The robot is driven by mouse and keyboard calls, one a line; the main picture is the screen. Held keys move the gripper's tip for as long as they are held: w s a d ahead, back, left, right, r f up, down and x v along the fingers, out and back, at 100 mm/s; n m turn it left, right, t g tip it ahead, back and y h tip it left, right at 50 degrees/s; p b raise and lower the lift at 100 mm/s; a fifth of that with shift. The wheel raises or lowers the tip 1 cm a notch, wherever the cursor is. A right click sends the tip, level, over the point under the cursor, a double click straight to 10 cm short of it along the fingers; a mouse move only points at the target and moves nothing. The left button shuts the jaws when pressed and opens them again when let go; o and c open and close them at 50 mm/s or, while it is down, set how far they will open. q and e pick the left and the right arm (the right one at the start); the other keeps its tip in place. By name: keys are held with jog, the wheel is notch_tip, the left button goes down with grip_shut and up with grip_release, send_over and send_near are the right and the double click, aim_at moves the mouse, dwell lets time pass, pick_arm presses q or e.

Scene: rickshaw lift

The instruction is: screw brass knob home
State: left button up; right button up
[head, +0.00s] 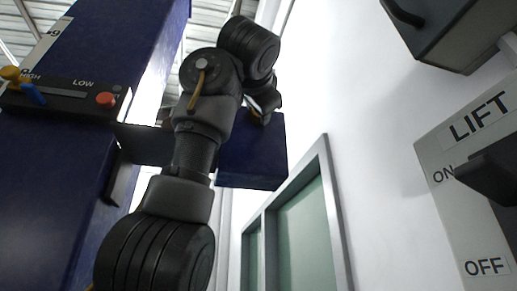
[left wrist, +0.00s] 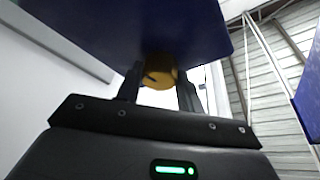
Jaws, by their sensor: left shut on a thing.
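The brass knob (left wrist: 160,72) shows in the left wrist view as a yellow, round piece with a dark slot or mark on its face. It sits at the underside of a dark blue block (left wrist: 125,28). My left gripper (left wrist: 159,84) has a dark finger on each side of the knob and is shut on it. How far the knob is screwed in cannot be told. In the head view my left arm rises to a blue box (head: 250,160), and its hand is mostly hidden behind the arm's links. My right gripper is not in view.
A blue cabinet (head: 45,185) at the left carries a HIGH–LOW slider panel (head: 60,93) with a red button (head: 106,99). At the right are a LIFT panel (head: 455,200) marked ON and OFF and a dark box (head: 455,35). A framed window (head: 300,230) is behind.

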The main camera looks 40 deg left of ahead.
pick_arm(q)
jog(key=m+g+p, duration=0.3)
jog(key=m, duration=0.4)
jog(key=m+g+p, duration=0.2)
jog(key=m+p, duration=0.1)
jog(key=m, duration=0.4)
jog(key=r+m+g+p, duration=0.1)
jog(key=m+g+p, duration=0.2)
jog(key=m, duration=0.5)
jog(key=shift+w+d+g+h+p, duration=0.2)
jog(key=shift+w+g+h+p, duration=0.15)
jog(key=shift+p, duration=0.25)
jog(key=shift+s, duration=0.1)
jog(key=o, duration=1)
